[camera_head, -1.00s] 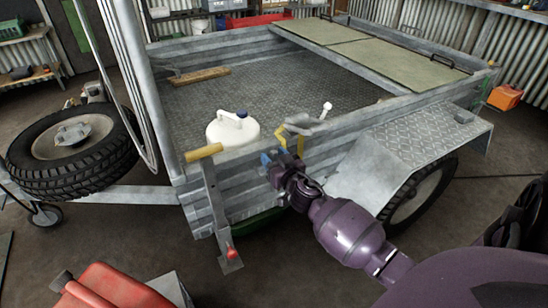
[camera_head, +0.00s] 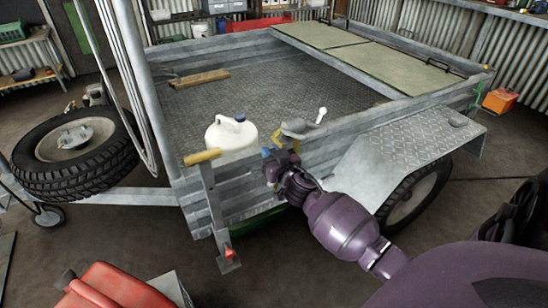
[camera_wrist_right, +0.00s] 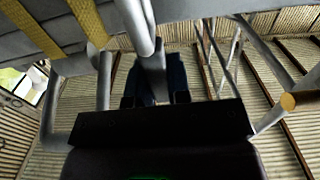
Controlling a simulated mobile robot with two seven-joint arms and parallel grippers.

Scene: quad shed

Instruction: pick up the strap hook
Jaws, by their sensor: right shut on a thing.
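The strap hook (camera_head: 293,128) is a small grey piece at the top edge of the trailer's near side wall, just right of the white jug. Yellow webbing (camera_wrist_right: 88,22) shows in the right wrist view. My right gripper (camera_head: 270,154) is at the wall's top edge. In the right wrist view its dark blue fingers (camera_wrist_right: 156,88) are closed around a grey metal piece (camera_wrist_right: 154,62), which appears to be the hook. The fingers hide part of it. My left gripper is not in view.
The trailer's wall (camera_head: 340,135) runs beside my right gripper. A mudguard (camera_head: 400,150) lies to the right. A red can (camera_head: 112,290) is at lower left.

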